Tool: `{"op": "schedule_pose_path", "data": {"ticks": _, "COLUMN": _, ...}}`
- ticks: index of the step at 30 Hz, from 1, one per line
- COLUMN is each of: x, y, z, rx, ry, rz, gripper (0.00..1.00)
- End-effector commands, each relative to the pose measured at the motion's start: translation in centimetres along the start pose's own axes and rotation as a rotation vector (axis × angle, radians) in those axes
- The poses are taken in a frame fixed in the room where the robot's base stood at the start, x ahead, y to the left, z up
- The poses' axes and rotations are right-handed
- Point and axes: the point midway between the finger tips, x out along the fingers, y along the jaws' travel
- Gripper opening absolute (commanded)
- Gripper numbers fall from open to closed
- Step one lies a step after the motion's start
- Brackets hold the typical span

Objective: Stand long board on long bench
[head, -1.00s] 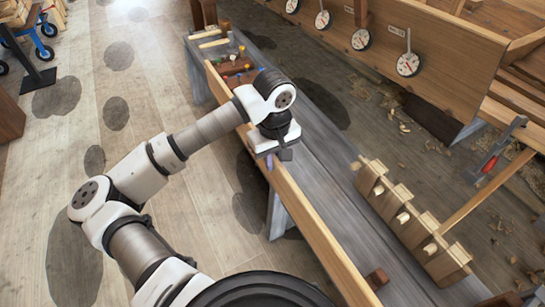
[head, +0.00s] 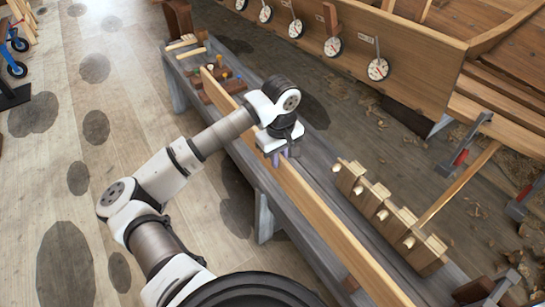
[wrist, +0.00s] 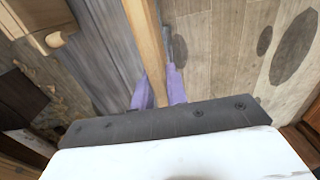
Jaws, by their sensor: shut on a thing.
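The long board (head: 322,217) is a pale plank standing on its long edge. It runs lengthwise over the grey long bench (head: 322,182), with bench top showing on both sides of it. My gripper (head: 278,158) is shut on the board from above, partway along it. In the wrist view, the purple fingers (wrist: 160,90) sit one on each side of the board (wrist: 146,40). I cannot tell whether the board's lower edge touches the bench top. The near end is cut off by the frame.
A wooden rack with pegs (head: 385,213) stands along the bench's far side. Small coloured-handled tools (head: 220,82) and wooden pieces lie at the bench's far end. The wooden hull (head: 420,60) with round dials is beyond. Open floor (head: 130,60) lies left.

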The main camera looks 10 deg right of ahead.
Motion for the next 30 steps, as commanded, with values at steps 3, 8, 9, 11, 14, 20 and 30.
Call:
{"op": "schedule_pose_path", "data": {"ticks": 3, "x": -0.3, "y": 0.9, "z": 0.0, "rx": 0.001, "ry": -0.001, "rz": 0.003, "gripper": 0.0}}
{"op": "schedule_pose_path", "data": {"ticks": 8, "x": -0.3, "y": 2.0, "z": 0.0, "rx": 0.001, "ry": 0.0, "rz": 0.003, "gripper": 0.0}}
{"op": "schedule_pose_path", "data": {"ticks": 9, "x": -0.3, "y": 2.3, "z": 0.1, "rx": 0.002, "ry": -0.001, "rz": 0.002, "gripper": 0.0}}
{"op": "schedule_pose_path", "data": {"ticks": 11, "x": 0.5, "y": 2.3, "z": 0.0, "rx": -0.001, "ry": -0.001, "rz": 0.002, "gripper": 0.0}}
{"op": "schedule_pose_path", "data": {"ticks": 14, "x": 1.2, "y": 2.2, "z": 0.0, "rx": -0.001, "ry": -0.001, "rz": 0.002, "gripper": 0.0}}
{"op": "schedule_pose_path", "data": {"ticks": 20, "x": 2.6, "y": 2.3, "z": 0.0, "rx": 0.0, "ry": -0.001, "rz": 0.002, "gripper": 0.0}}
{"op": "schedule_pose_path", "data": {"ticks": 30, "x": 5.1, "y": 2.3, "z": 0.0, "rx": 0.0, "ry": 0.001, "rz": 0.002, "gripper": 0.0}}
